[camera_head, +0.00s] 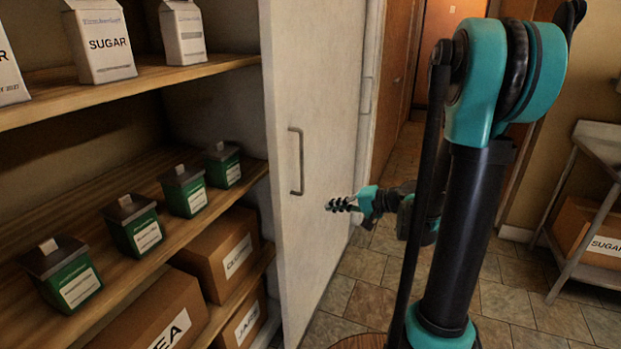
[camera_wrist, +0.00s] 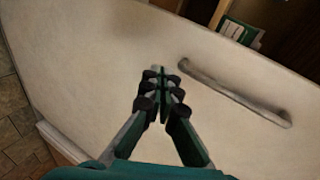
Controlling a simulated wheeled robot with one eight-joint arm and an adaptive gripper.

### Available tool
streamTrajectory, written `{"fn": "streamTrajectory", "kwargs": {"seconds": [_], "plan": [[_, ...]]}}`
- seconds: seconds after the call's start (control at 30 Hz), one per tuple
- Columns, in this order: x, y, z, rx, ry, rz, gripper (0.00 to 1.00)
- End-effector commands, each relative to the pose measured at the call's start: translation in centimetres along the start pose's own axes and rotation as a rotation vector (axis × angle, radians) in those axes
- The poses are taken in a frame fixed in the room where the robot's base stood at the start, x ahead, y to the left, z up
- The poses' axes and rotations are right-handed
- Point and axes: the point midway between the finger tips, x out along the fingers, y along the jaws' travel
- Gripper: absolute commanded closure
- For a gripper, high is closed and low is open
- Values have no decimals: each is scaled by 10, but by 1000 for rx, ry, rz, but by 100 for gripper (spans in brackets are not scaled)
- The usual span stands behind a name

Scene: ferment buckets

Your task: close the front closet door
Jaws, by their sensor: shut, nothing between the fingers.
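The closet door (camera_head: 318,150) is a tall off-white panel with a grey vertical bar handle (camera_head: 297,162). It stands open at the right end of the shelves, leaving their contents exposed. My gripper (camera_head: 329,206) is at the right of the handle and a little below it, in front of the door panel. In the wrist view the door (camera_wrist: 90,75) fills most of the picture and the handle (camera_wrist: 235,92) lies to the right of my gripper (camera_wrist: 160,75). The fingers are shut, with nothing between them. I cannot tell whether the fingertips touch the door.
Wooden shelves (camera_head: 110,90) hold sugar bags (camera_head: 100,42), green buckets (camera_head: 134,224) and cardboard boxes (camera_head: 222,250). A metal table (camera_head: 600,150) with a sugar box (camera_head: 590,240) below stands at the right. Tiled floor (camera_head: 370,300) is clear beside the door.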

Motion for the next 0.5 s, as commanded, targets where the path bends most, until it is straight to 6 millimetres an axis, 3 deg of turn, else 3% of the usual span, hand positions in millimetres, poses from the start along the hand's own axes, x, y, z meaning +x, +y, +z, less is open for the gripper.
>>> {"fn": "streamTrajectory", "kwargs": {"seconds": [0.03,0.2,0.33,0.5], "plan": [[2,-8,-17,30,10,-73,100],[-1,-30,-56,105,32,-287,100],[-6,-38,-72,134,40,-382,100],[-4,-44,-77,145,42,-419,100]]}}
